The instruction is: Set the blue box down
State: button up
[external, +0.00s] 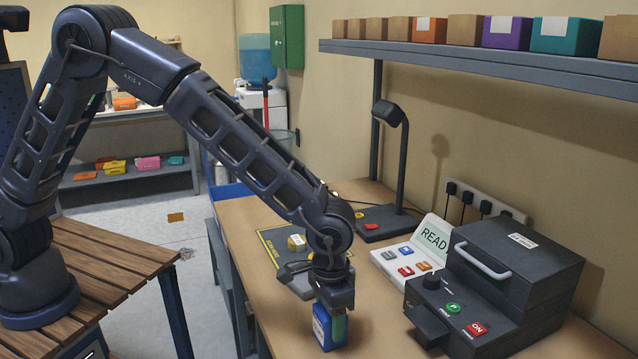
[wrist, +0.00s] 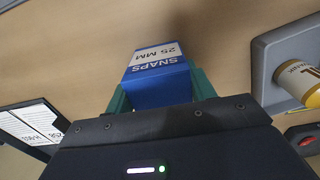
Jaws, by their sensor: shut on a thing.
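The blue box (external: 321,328) has a white label and is held in my gripper (external: 331,318) over the near part of the wooden workbench (external: 262,216). In the wrist view the blue box (wrist: 160,88) reads "SNAPS 25 MM" on its white label and sits between the two green fingers of my gripper (wrist: 162,92). The fingers are shut on its sides. The box is roughly upright in the external view. I cannot tell whether its underside touches the bench.
A grey tray (wrist: 262,62) with a labelled yellow-and-white cylinder (wrist: 298,82) is close on the right in the wrist view. Boxes line the shelf (external: 480,62) above.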

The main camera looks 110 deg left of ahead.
jog(key=shift+f, duration=0.1)
jog(key=o, duration=1.1)
jog(key=shift+c, duration=0.2)
